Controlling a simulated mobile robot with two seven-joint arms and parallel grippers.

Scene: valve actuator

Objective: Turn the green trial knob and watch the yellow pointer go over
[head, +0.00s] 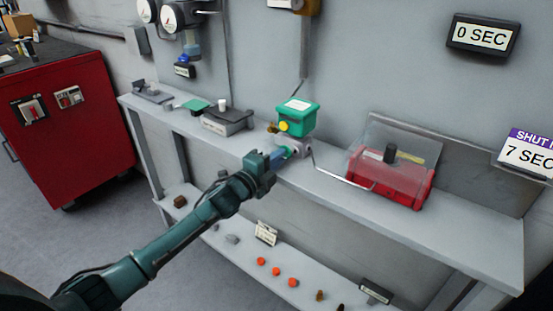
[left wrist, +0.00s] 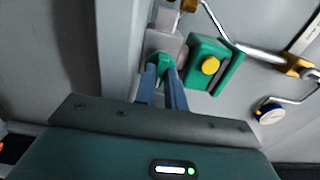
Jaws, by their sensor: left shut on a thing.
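The green valve actuator box (head: 297,119) stands on the shelf, with a round yellow part (head: 284,127) on its face. The same green box (left wrist: 208,52) and yellow part (left wrist: 210,65) show in the left wrist view; I cannot make out which way a pointer is turned. Below and left of the box, my left gripper (head: 281,154) reaches in to the grey valve body (head: 300,147). In the left wrist view my left gripper (left wrist: 163,78) is shut on the green knob (left wrist: 161,62), whose sides the fingers partly hide. My right gripper is out of view.
A red box under a clear cover (head: 390,180) stands right of the valve, with a thin bent pipe between them. Small parts lie at the shelf's left end. A lower shelf holds several orange pieces. A red cabinet (head: 85,125) stands at left. Wall displays read 0 SEC and 7 SEC.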

